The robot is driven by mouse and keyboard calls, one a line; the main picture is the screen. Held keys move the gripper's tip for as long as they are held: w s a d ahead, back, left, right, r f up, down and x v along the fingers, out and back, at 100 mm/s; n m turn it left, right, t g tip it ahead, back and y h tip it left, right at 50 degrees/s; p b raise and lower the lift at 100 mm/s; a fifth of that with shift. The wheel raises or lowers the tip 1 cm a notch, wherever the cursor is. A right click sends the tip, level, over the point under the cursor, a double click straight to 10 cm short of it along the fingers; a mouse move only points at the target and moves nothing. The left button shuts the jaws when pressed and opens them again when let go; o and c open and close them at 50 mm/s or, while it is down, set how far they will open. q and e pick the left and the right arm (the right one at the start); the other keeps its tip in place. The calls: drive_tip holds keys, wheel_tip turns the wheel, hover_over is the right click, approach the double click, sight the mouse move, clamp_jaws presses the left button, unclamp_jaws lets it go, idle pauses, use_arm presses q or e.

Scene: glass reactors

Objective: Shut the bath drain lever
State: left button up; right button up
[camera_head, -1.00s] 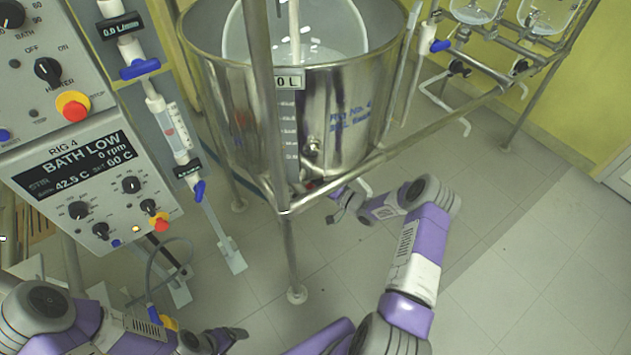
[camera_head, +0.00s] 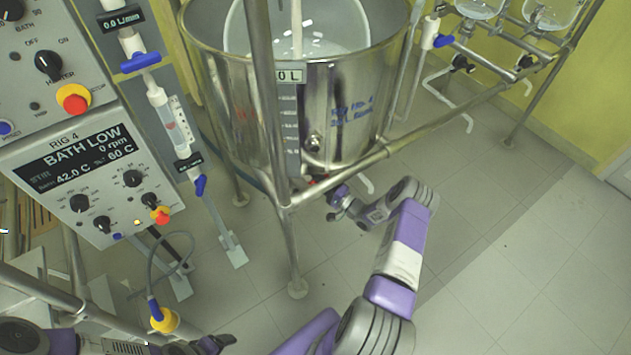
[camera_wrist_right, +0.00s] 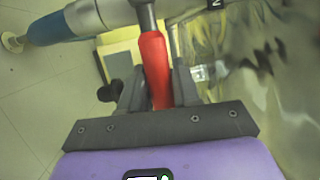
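The bath drain lever (camera_wrist_right: 155,70) has a red sleeve on a metal stem, by a pipe in the right wrist view. The lever stands between the fingers of my right gripper (camera_wrist_right: 158,88), which flank it closely and look shut on it. In the head view my right gripper (camera_head: 338,196) is low at the steel bath (camera_head: 345,110); only a trace of red shows there, and the lever is mostly hidden by the frame. My left gripper (camera_head: 215,343) is at the bottom edge, partly cut off; its opening is unclear.
A metal frame post (camera_head: 290,240) and rail (camera_head: 430,130) stand close to my right gripper. The control panel (camera_head: 85,175) at the left reads BATH LOW. A cable with a yellow and blue plug (camera_head: 164,318) hangs near my left arm. Floor at the right is clear.

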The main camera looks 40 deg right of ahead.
drive_tip(key=o, duration=0.3)
drive_tip(key=shift+f, duration=0.1)
drive_tip(key=shift+o, duration=0.2)
drive_tip(key=p+v, duration=0.1)
drive_tip(key=v, duration=0.6)
drive_tip(key=shift+s, duration=0.3)
drive_tip(key=shift+s+d+f, duration=0.1)
